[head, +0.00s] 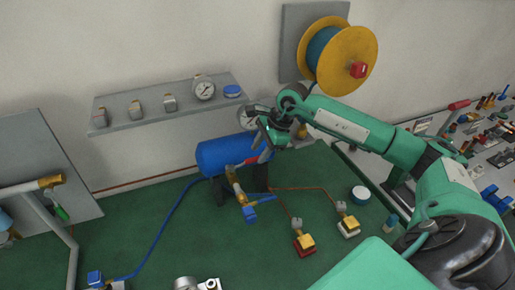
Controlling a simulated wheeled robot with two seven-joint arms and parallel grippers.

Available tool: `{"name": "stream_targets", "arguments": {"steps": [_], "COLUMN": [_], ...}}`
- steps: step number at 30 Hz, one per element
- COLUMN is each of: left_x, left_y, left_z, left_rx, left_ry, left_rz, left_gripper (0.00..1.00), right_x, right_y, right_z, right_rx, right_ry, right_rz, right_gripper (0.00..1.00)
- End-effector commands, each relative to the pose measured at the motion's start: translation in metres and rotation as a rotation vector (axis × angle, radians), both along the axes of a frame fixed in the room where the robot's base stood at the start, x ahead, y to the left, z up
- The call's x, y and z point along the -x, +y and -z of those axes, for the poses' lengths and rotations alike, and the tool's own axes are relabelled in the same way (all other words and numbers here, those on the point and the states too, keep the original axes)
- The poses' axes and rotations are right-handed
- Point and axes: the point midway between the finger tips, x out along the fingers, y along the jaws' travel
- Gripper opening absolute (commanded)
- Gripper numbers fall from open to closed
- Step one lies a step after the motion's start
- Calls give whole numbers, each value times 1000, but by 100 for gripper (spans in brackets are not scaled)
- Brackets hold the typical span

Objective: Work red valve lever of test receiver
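The test receiver appears to be the blue tank (222,154) on dark legs on the green bench, near the middle of the head view. A red lever (249,161) shows at its right front, above brass fittings (235,182). My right gripper (268,143) is over the right end of the tank, close to the lever and partly covering that end. Its fingers are small and dark, so I cannot tell whether they are open or touch the lever. My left gripper is not in view.
A grey shelf (165,112) with fittings and a gauge is on the wall behind. A yellow hose reel (352,50) hangs above my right arm.

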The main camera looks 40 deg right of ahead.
Motion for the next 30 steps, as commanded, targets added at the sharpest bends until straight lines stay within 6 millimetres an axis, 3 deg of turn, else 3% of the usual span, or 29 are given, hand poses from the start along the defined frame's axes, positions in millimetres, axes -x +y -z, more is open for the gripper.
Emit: {"name": "stream_targets", "arguments": {"steps": [4, 15, 21, 30], "left_x": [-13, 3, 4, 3], "left_y": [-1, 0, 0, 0], "left_z": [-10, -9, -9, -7], "left_rx": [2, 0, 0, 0], "left_ry": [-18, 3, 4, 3], "left_rz": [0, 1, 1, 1], "left_gripper": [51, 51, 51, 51], "right_x": [-4, -6, -6, -7], "right_y": [6, 7, 7, 7], "right_z": [12, 20, 19, 20], "right_rx": [-2, 0, 0, 0], "right_ry": [0, -1, -1, -2], "right_rz": [1, 1, 1, 4], "right_gripper": [38, 38, 1, 0]}}
